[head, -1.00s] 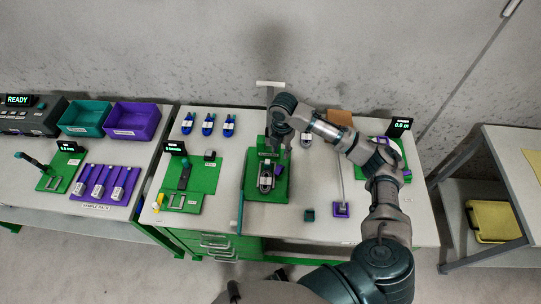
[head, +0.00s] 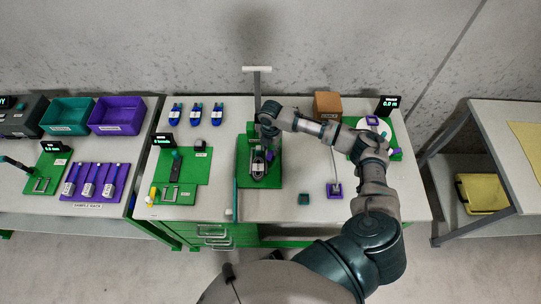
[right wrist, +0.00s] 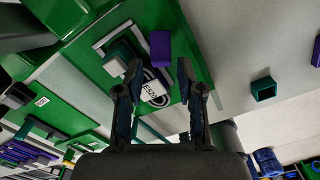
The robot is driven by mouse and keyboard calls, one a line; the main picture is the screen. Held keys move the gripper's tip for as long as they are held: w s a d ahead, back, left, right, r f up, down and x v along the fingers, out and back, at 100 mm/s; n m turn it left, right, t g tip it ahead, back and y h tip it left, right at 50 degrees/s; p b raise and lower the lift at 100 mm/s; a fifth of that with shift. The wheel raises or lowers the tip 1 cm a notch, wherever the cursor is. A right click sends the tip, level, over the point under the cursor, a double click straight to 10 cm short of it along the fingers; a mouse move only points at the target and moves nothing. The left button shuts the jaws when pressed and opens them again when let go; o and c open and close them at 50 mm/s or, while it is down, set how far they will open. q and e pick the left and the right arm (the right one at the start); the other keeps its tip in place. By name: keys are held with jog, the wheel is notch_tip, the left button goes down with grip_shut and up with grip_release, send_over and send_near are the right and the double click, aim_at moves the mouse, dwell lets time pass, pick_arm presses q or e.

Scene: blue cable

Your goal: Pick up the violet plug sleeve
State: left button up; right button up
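The violet plug sleeve (right wrist: 160,48) is a small violet block on the green fixture board (right wrist: 205,55) in the right wrist view. It stands beyond my right gripper (right wrist: 158,78), which is open with nothing between its fingers. A coiled cable with a white label (right wrist: 154,92) lies on the board and shows between the fingers. In the head view my right gripper (head: 268,148) hangs over the green board (head: 246,178) and partly hides the sleeve. The labelled cable (head: 258,166) lies beside it. My left gripper is not in view.
A T-topped post (head: 257,85) rises behind the board. Several blue connectors (head: 197,113) lie at the back left. Grey table between these is free.

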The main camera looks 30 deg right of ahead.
aim_at(271, 153)
jog(key=f, duration=0.3)
jog(key=shift+a, duration=0.2)
jog(key=shift+f, duration=0.35)
jog(key=shift+d+f, duration=0.15)
jog(key=shift+d, duration=0.3)
jog(key=shift+c, duration=0.3)
jog(key=c, duration=0.4)
jog(key=shift+c, duration=0.5)
jog(key=shift+a, duration=0.15)
jog(key=shift+c, duration=0.3)
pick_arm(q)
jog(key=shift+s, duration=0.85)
pick_arm(e)
jog(key=shift+a, duration=0.1)
